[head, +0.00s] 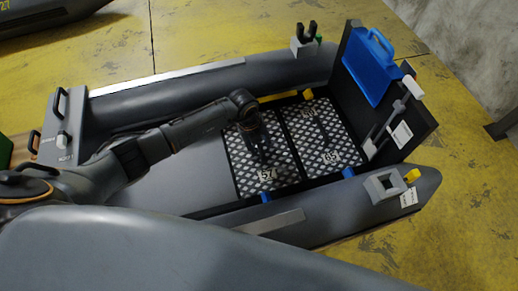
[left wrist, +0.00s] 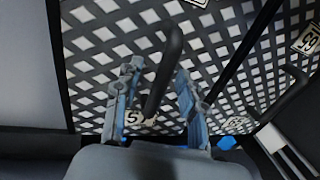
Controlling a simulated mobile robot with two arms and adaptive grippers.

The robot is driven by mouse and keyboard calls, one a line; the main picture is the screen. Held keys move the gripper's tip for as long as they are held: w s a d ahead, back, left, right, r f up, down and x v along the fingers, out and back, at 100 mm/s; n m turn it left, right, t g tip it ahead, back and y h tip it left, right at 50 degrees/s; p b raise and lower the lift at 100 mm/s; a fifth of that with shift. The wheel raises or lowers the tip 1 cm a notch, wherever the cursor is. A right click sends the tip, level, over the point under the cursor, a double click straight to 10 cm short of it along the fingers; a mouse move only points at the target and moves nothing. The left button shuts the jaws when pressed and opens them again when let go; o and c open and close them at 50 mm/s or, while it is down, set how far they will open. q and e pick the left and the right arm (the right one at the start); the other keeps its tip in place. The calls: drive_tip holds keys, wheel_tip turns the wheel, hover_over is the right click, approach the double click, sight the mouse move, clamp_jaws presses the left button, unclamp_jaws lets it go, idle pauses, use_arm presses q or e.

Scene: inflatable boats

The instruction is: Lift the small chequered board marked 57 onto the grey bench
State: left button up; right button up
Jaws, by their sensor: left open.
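The small chequered board marked 57 (head: 241,173) lies flat in the floor of the grey boat, on the left of two such boards. It fills much of the left wrist view (left wrist: 92,58). A dark bar handle (left wrist: 168,50) stands on it. My left gripper (head: 261,157) is over this board. In the left wrist view my left gripper (left wrist: 158,72) is open, with one finger on each side of the handle; contact is not clear. The number label is partly hidden there. A grey crosspiece with handles (head: 66,118), possibly the bench, spans the boat's left end. My right gripper is not in view.
A second chequered board (head: 338,133) lies right beside the first. A dark upright panel with a blue case (head: 368,62) closes the boat's right end. Grey side tubes (head: 225,87) border the boards. Bare grey floor (head: 203,168) lies left of them.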

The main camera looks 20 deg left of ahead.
use_arm(q)
clamp_jaws()
drive_tip(key=shift+w+r, duration=0.1)
drive_tip(key=shift+r, duration=0.05)
drive_tip(key=shift+r, duration=0.55)
wheel_tip(320, 180, up, 9)
drive_tip(key=shift+r, duration=0.1)
wheel_tip(320, 180, up, 16)
drive_tip(key=p, duration=1.2)
idle(1.0)
drive_tip(key=shift+f, duration=0.2)
